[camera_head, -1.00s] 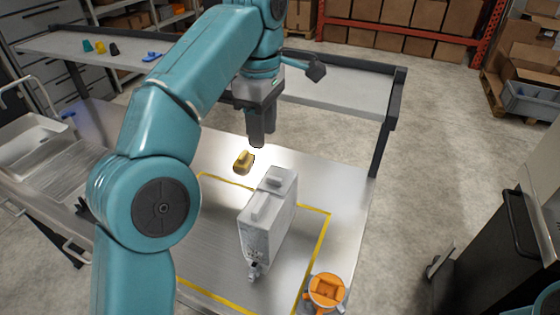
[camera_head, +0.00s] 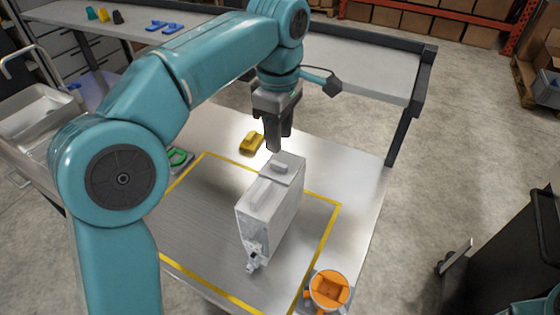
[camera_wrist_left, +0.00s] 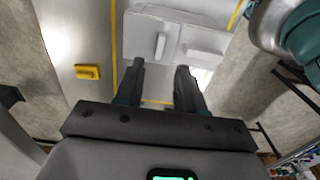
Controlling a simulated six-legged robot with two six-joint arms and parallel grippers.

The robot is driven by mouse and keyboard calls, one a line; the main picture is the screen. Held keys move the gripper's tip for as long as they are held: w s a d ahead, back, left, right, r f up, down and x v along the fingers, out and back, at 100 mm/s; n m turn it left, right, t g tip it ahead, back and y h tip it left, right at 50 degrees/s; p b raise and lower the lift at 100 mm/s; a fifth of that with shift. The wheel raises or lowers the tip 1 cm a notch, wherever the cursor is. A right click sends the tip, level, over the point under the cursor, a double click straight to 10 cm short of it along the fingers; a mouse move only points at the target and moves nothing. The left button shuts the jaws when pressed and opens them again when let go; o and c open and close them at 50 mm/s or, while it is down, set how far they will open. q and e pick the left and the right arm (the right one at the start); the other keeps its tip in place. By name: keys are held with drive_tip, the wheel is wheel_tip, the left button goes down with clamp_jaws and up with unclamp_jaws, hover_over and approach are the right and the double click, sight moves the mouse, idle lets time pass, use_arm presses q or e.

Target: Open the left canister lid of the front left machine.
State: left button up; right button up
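A grey-white dispenser machine (camera_head: 277,217) stands upright on the steel table, with a spout low on its near end. Two lids with raised handles are on its top: a far one (camera_head: 281,166) and a near one (camera_head: 262,190). Both look closed. The wrist view also shows the two handles, one on the left (camera_wrist_left: 160,46) and one on the right (camera_wrist_left: 206,53). My left gripper (camera_head: 275,148) points down just above and behind the far lid, apparently touching nothing. Its fingers stand apart in the wrist view (camera_wrist_left: 161,82), with nothing between them. My right gripper is not visible.
A yellow block (camera_head: 251,142) lies behind the machine to the left. Yellow tape (camera_head: 322,243) outlines the work area. A green ring-shaped item (camera_head: 178,157) is partly hidden by my left arm. A rail table (camera_head: 360,65) stands behind.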

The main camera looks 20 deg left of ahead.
sight(277, 163)
use_arm(q)
drive_tip(key=f, duration=0.6)
drive_tip(key=shift+s+a+f, duration=0.1)
drive_tip(key=shift+s+a, duration=0.05)
drive_tip(key=shift+a, duration=0.05)
drive_tip(key=shift+d+f, duration=0.1)
drive_tip(key=shift+f, duration=0.35)
drive_tip(key=shift+w+a+f, duration=0.1)
drive_tip(key=shift+w+a, duration=0.1)
drive_tip(key=shift+s+d, duration=0.15)
drive_tip(key=c, duration=0.6)
clamp_jaws()
